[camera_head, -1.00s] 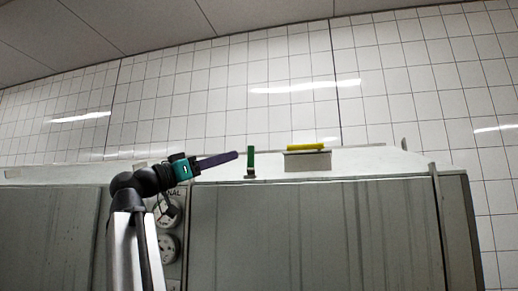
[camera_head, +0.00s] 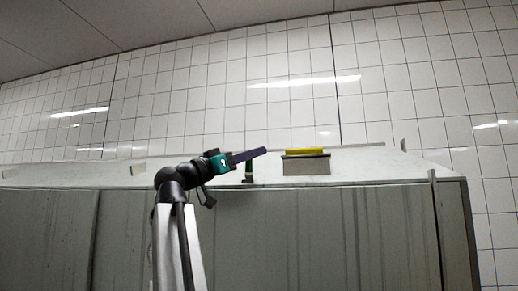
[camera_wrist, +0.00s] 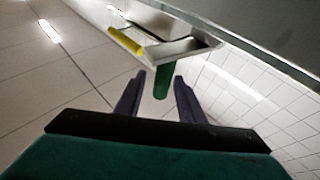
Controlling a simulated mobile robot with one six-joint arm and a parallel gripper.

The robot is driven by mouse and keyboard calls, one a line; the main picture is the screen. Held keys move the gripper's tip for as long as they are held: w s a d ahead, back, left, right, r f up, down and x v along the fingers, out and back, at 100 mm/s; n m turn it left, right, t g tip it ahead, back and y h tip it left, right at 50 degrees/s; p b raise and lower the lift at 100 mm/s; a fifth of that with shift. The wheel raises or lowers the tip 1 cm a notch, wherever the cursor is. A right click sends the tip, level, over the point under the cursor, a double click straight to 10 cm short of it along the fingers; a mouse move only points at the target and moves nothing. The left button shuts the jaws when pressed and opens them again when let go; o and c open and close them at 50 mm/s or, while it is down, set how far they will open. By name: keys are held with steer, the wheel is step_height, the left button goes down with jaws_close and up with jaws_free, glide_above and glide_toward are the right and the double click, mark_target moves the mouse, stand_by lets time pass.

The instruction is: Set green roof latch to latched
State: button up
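The green roof latch (camera_head: 249,172) stands on the front edge of the cabinet roof, with its upper part hidden behind my gripper in the head view. In the wrist view the green latch (camera_wrist: 162,86) shows between my two purple fingers. My gripper (camera_head: 262,151) reaches from the left across the latch. In the wrist view my gripper (camera_wrist: 160,76) is open, with a visible gap on each side of the latch. I cannot tell whether a finger touches it.
A grey box (camera_head: 306,166) with a yellow bar (camera_head: 304,151) on top stands on the roof just right of the latch. The box also shows ahead in the wrist view (camera_wrist: 185,47). A thin upright post (camera_head: 433,175) stands at the right roof edge. A tiled wall (camera_head: 420,90) is behind.

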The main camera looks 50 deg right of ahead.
steer(key=shift+x, duration=1.65)
jaws_close()
